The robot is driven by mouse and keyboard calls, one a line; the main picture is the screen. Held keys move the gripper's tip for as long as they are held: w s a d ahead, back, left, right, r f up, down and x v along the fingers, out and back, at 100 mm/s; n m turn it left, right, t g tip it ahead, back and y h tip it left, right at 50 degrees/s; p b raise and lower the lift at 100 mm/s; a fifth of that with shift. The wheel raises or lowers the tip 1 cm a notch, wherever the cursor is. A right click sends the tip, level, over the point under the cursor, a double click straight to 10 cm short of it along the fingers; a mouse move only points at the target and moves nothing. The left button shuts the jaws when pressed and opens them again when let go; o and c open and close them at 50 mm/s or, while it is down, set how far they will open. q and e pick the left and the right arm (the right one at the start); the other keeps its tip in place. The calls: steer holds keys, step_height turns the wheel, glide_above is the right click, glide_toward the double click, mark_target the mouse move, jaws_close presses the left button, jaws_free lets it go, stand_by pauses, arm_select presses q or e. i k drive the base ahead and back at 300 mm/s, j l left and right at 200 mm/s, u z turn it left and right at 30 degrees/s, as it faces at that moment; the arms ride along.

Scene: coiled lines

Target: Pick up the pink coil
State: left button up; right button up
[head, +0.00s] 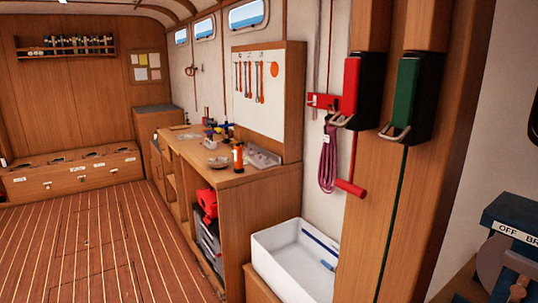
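The pink coil (327,158) is a bundle of thin line hanging on the white wall, in the middle right of the head view. It hangs below a red bracket (322,101), just left of a red device with a metal loop (349,92). Its lower end hangs near a red bar (350,188). Neither of my grippers shows in the head view.
A wooden workbench (225,178) with tools and an orange flashlight (238,158) stands left of the coil. A white basin (270,236) sits below it. A green device (407,97) hangs to the right. The plank floor (90,250) at left is clear.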

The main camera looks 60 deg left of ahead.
mark_target(328, 137)
steer(key=u, duration=1.4)
steer(key=i+j+z, duration=0.1)
steer(key=i+j, duration=0.15)
steer(key=i+j+z, duration=0.1)
steer(key=j, duration=0.3)
steer(key=i+j+z, duration=0.1)
steer(key=i+j, duration=0.2)
steer(key=i+j+z, duration=0.1)
steer(key=j, duration=0.35)
steer(key=i+l+z, duration=0.1)
steer(key=z, duration=3.4)
